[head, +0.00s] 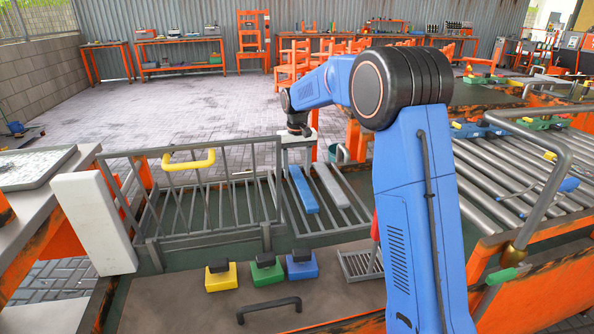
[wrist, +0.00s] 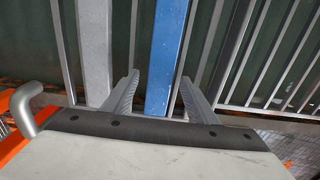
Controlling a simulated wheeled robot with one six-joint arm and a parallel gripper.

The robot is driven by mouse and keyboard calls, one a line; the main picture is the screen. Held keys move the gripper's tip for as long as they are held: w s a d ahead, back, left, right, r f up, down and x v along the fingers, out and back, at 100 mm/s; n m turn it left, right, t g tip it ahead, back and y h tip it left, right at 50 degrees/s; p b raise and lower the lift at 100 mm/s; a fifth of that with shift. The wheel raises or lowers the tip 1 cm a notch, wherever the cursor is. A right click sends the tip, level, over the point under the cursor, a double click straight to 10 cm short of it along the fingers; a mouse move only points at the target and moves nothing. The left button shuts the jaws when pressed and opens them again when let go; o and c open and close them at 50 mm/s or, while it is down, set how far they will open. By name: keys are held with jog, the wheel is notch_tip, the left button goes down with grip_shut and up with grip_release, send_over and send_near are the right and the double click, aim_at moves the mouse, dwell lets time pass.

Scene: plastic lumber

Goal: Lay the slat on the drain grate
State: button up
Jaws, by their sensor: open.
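A blue slat (head: 303,190) lies lengthwise on the grey barred rack in the head view. A grey slat (head: 331,186) lies beside it on the right, with a gap between them. A small grey slotted grate (head: 357,264), likely the drain grate, sits on the near ledge, partly hidden by my arm. In the wrist view, my gripper (wrist: 159,82) is open, one finger on each side of the blue slat (wrist: 165,45). I cannot tell whether the fingers touch it. The grey slat (wrist: 96,45) passes outside the left finger.
A grey wire basket (head: 205,200) with a yellow handle stands left of the slats. Yellow (head: 221,277), green (head: 267,271) and blue (head: 301,266) blocks with black tops sit on the near ledge behind a black handle (head: 268,307). A roller conveyor (head: 500,165) lies right.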

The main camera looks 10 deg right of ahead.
notch_tip(320, 180, up, 17)
dwell(0.5)
jog(key=shift+r, duration=0.1)
